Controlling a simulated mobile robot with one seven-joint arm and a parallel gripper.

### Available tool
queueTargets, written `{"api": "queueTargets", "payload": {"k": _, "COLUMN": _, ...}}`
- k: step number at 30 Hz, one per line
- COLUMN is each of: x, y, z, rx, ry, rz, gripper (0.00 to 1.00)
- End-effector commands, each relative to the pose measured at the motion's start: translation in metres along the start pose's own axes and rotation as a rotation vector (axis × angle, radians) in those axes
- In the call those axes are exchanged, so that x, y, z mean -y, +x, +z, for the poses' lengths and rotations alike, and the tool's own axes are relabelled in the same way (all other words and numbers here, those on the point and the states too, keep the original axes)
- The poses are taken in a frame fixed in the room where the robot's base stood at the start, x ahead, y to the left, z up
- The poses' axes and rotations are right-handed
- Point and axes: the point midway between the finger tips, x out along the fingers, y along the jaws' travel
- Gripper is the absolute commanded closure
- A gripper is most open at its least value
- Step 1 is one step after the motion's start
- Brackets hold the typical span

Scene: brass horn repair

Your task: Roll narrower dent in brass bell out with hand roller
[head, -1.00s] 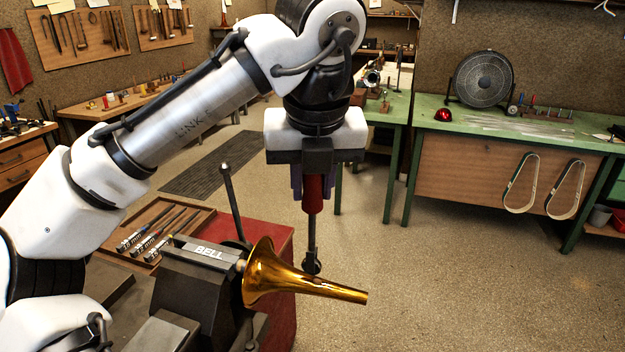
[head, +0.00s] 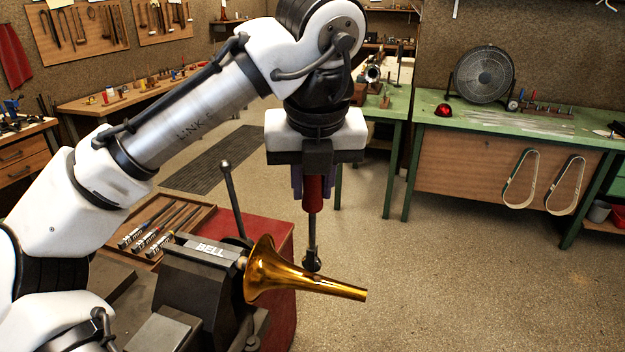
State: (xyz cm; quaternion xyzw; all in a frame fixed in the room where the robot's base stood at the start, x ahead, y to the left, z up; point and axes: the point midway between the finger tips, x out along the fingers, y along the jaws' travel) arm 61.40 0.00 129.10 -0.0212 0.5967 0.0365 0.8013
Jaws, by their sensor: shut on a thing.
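The brass bell (head: 275,274) is at the vise (head: 195,285), its flare beside a block labelled BELL and its narrow end pointing right. My gripper (head: 313,185) is shut on the red handle of the hand roller (head: 313,195). The roller hangs upright, its dark wheel end at or just behind the upper edge of the bell's tapering part. I cannot tell whether it touches the brass. No dent can be made out on the bell at this size.
A wooden tray (head: 160,228) with several tools lies left of the vise on a red-topped bench (head: 275,240). The vise's dark lever (head: 232,200) stands up left of my gripper. A green workbench (head: 530,130) is farther back right. Open floor lies right of the bell.

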Motion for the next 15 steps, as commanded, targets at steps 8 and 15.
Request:
{"api": "queueTargets", "payload": {"k": 8, "x": 0.0000, "y": 0.0041, "z": -0.0010, "rx": 0.000, "ry": 0.000, "rz": 0.000, "gripper": 1.00}}
{"api": "queueTargets", "payload": {"k": 15, "x": 0.0000, "y": 0.0088, "z": -0.0023, "rx": 0.000, "ry": 0.000, "rz": -0.001, "gripper": 1.00}}
